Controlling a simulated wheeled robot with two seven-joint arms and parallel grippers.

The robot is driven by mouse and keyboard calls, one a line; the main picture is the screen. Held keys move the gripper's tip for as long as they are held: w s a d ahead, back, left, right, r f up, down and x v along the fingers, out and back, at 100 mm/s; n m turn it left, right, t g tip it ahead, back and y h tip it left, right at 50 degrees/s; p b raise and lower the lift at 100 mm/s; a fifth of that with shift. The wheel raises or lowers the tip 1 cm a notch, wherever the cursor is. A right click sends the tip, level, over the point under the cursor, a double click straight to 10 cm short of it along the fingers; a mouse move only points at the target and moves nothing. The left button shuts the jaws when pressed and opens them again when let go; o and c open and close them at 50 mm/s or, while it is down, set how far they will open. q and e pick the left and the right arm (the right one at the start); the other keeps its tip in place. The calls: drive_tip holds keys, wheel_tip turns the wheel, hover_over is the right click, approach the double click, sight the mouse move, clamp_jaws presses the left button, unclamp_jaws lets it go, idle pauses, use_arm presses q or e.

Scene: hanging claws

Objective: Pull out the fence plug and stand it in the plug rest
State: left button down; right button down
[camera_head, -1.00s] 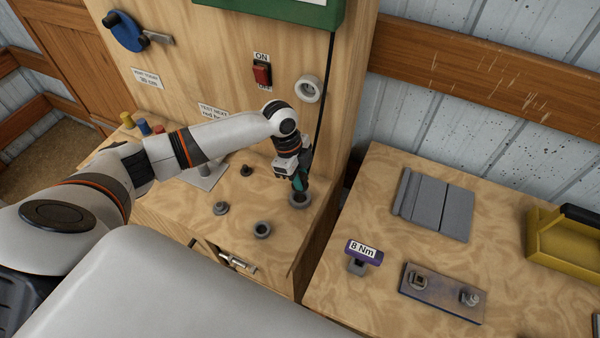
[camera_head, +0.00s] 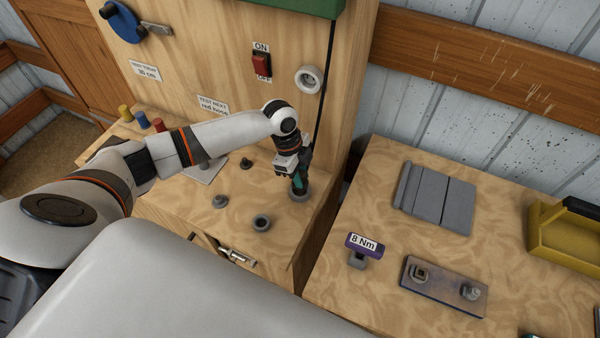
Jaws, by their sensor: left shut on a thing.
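My left gripper (camera_head: 299,184) points down at the back right of the wooden bench and is shut on the fence plug. The plug is mostly hidden by the fingers; a dark and teal part shows between them. Its lower end meets a grey ring-shaped rest (camera_head: 300,195) on the bench. I cannot tell how deep it sits in the ring. A black cable (camera_head: 326,95) runs down the panel from the green box to behind the gripper. A white round socket (camera_head: 309,79) on the panel shows an open, empty face. My right gripper is out of view.
A second grey ring (camera_head: 262,222) and small dark knobs (camera_head: 220,201) stand nearby on the bench. A red switch (camera_head: 261,65) is on the panel. The right table holds a purple 8 Nm tag (camera_head: 364,245), grey plates and a yellow tray (camera_head: 560,240).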

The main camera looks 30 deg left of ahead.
use_arm(q)
drive_tip(key=shift+p, duration=0.3)
idle(0.5)
drive_tip(key=shift+f, duration=0.4)
drive_tip(key=shift+a+b+x, duration=0.25)
drive_tip(key=shift+b+x, duration=0.5)
drive_tip(key=shift+x, duration=0.2)
drive_tip(key=c, duration=1.1)
unclamp_jaws()
drive_tip(key=shift+f, duration=0.1)
